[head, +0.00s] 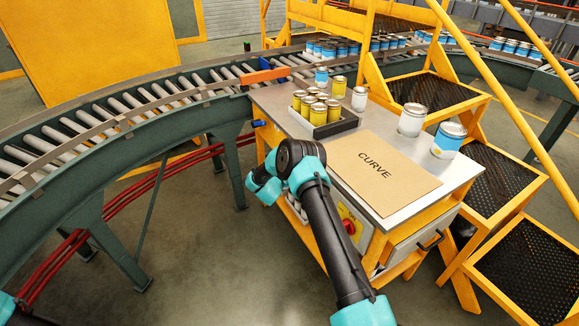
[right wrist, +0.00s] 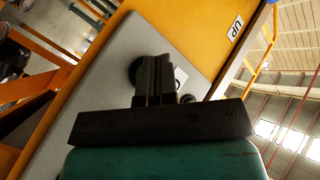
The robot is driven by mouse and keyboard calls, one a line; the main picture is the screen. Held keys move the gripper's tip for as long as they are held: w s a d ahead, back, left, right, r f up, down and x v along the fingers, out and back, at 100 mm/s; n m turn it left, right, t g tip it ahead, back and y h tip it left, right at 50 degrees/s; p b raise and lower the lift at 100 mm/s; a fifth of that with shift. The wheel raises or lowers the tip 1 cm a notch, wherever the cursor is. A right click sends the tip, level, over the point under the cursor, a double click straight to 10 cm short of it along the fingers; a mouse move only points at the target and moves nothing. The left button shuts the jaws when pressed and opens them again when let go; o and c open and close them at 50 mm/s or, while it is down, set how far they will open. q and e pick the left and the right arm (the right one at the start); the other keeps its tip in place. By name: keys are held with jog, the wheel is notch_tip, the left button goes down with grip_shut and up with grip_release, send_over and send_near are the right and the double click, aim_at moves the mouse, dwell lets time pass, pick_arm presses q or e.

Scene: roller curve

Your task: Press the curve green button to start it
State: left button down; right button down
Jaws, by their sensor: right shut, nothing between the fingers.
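The workbench with the CURVE sign (head: 375,165) stands beside the roller curve (head: 130,103). On its front is a light panel with a red knob (head: 349,227) on a yellow plate. In the right wrist view, my right gripper (right wrist: 154,64) is shut and empty, its fingertips close in front of a grey panel (right wrist: 110,62). A dark round part (right wrist: 135,70) is partly hidden behind the fingers; contact cannot be told. No green button is discernible. In the head view my right arm hides the gripper. My left gripper is out of view.
The bench top holds a tray of yellow cans (head: 318,118), white cans (head: 412,120) and a blue-white can (head: 449,140). A drawer handle (head: 431,240) juts from the bench. Black mesh steps (head: 497,184) stand to the right.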

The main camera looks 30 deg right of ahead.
jog(key=shift+d, duration=0.15)
jog(key=shift+d, duration=0.3)
jog(key=shift+d, duration=0.45)
dwell(0.9)
dwell(0.4)
jog(key=shift+a, duration=0.9)
jog(key=shift+a, duration=0.15)
jog(key=a, duration=0.4)
jog(key=shift+w+a, duration=0.2)
jog(key=shift+a, duration=0.15)
dwell(0.5)
